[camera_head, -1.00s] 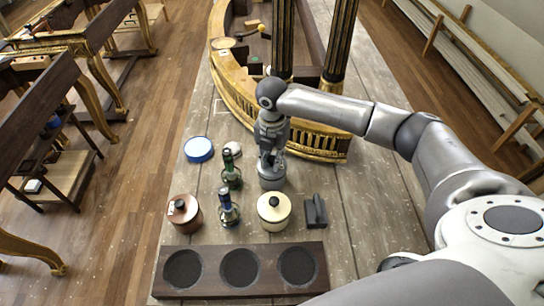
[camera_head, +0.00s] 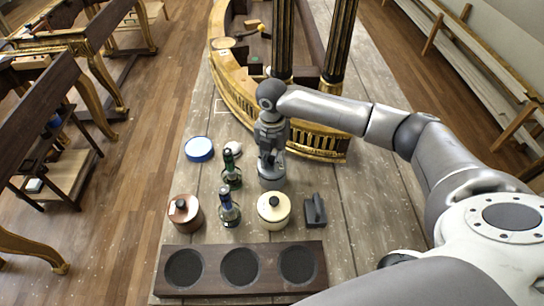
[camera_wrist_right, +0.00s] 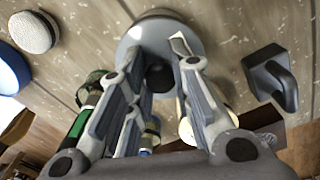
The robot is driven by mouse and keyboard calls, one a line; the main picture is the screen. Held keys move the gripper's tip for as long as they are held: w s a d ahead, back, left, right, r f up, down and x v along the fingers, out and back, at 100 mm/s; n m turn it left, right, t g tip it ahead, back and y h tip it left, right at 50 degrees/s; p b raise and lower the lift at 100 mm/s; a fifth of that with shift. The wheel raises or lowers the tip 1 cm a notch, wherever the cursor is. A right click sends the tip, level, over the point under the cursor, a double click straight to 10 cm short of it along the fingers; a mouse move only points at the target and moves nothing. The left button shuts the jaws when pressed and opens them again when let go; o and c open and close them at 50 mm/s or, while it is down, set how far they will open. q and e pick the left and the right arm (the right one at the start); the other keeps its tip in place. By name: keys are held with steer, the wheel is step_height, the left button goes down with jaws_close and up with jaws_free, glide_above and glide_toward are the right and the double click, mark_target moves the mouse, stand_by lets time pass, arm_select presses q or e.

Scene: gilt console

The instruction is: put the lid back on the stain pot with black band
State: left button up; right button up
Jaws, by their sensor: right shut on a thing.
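My right gripper (camera_wrist_right: 157,80) is shut on the black knob of a grey lid (camera_wrist_right: 132,42), which shows between its fingers in the wrist view. In the head view the right gripper (camera_head: 271,158) points straight down over a grey pot (camera_head: 271,181). A dark rim or band (camera_wrist_right: 160,13) shows past the lid's far edge. The gripper hides much of the pot, and I cannot tell whether the lid rests on it or hovers just above. My left gripper is not in view.
A cream pot (camera_head: 268,219) and a copper pot (camera_head: 184,221), both lidded, stand nearer. Two bottles (camera_head: 231,176) (camera_head: 229,213) stand left of the gripper. A dark block with a handle (camera_head: 315,213) is at right. A wooden tray (camera_head: 212,268) with round recesses lies in front.

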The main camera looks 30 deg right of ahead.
steer(key=shift+f+p, duration=0.15)
steer(key=shift+p, duration=0.55)
stand_by(1.0)
steer(key=o, duration=1)
steer(key=o, duration=0.5)
steer(key=shift+c, duration=0.2)
